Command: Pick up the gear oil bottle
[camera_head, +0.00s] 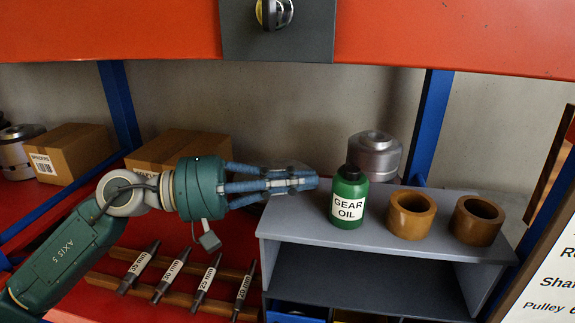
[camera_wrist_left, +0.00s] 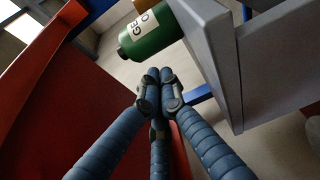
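The gear oil bottle (camera_head: 347,215), green with a black cap and a white label, stands upright on the grey shelf stand (camera_head: 310,225). In the left wrist view the bottle (camera_wrist_left: 152,36) shows beyond my fingertips, near the top and partly cut off by the frame. My left gripper (camera_head: 306,180) is just left of the bottle, at about cap height in the head view, with a visible gap to it. Its three blue fingers come together at the tips (camera_wrist_left: 160,78), with nothing seen between them. My right gripper is not in view.
Two brown rings (camera_head: 411,216) stand right of the bottle, and a silver cylinder (camera_head: 374,158) is behind it. Several labelled shafts (camera_head: 205,282) lie on a wooden rack at the lower left. Cardboard boxes (camera_head: 74,150) stand at the back left. A red beam (camera_head: 120,30) crosses above.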

